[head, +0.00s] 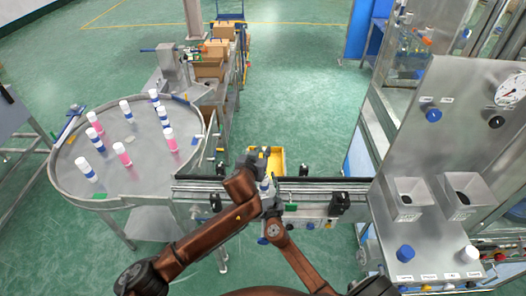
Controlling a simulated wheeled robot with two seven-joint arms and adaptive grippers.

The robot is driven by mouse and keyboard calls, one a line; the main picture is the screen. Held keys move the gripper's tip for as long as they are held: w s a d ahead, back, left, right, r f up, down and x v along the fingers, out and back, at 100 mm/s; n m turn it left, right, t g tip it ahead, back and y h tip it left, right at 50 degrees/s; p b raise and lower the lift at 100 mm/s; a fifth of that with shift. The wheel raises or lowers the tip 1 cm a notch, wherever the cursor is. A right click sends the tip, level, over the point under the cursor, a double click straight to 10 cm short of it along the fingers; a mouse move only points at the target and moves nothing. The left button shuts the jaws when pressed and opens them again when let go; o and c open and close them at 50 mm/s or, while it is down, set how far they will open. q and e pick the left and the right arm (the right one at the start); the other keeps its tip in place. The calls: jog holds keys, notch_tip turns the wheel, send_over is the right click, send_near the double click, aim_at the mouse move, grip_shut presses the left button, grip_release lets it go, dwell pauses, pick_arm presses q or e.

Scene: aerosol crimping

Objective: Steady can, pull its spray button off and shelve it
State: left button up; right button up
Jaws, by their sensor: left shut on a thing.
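A small pale can (265,187) with some blue on it stands at the conveyor, largely covered by my two grippers. My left gripper (262,162) is at the top of the can, shut on what appears to be its spray button, which its fingers hide. My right gripper (271,203) is low by the can's body, on its near side. Its fingers are too small and covered to tell whether they grip the can.
The conveyor (310,187) runs from the round turntable (130,180), with several pink and blue-white cans, to the steel machine panel (455,130) at right. A yellow bin (277,156) is behind the conveyor.

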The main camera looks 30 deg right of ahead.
jog(key=shift+s, duration=0.1)
jog(key=v, duration=1.1)
jog(key=shift+s+a, duration=0.15)
jog(key=shift+s, duration=0.25)
